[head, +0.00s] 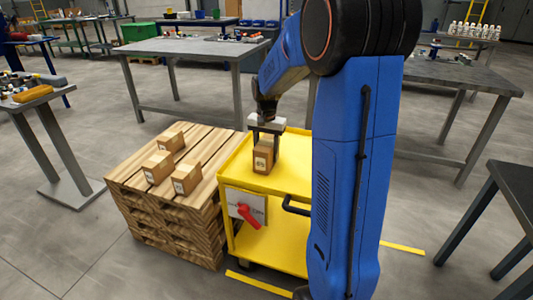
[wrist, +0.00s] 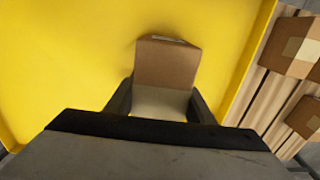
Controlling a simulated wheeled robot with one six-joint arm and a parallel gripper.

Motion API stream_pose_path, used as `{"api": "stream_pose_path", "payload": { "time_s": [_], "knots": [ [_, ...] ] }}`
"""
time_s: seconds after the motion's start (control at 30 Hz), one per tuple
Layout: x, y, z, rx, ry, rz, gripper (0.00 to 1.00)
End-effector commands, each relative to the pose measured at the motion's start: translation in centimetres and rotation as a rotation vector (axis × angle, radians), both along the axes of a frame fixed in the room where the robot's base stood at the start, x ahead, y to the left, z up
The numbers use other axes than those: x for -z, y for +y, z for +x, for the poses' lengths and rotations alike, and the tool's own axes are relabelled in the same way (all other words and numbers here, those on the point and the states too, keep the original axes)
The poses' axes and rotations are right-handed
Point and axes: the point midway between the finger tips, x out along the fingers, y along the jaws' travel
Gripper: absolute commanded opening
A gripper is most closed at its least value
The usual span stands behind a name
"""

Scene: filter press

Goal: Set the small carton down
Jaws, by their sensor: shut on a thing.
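A small brown carton (head: 264,157) with a pale label is between the fingers of my gripper (head: 265,133) in the head view, over the top of the yellow cart (head: 237,163). The carton also shows in the wrist view (wrist: 166,64), with a dark finger on each side of it. My gripper is shut on the carton from above. The carton looks upright and at or close to the cart's top surface; I cannot tell if it touches. The carton's far side and base edge are partly hidden.
A stack of wooden pallets (head: 134,176) stands left of the cart with three similar cartons (head: 158,167) on it. The cart has a raised rim, a dark handle (head: 296,208) and a red part (head: 249,216). The cart top around the carton looks clear.

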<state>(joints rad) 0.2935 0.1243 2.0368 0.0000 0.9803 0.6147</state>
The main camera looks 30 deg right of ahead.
Motion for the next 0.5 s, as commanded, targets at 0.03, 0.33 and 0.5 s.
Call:
{"api": "stream_pose_path", "payload": {
  "time_s": [0.03, 0.33, 0.5],
  "knots": [
    [0.09, 0.0, 0.01, 0.0, 0.0, 0.0, 0.12],
    [0.18, -0.01, 0.01, 0.0, 0.0, 0.0, 0.67],
    [0.0, 0.0, 0.0, 0.0, 0.0, 0.0, 0.67]
  ]
}}
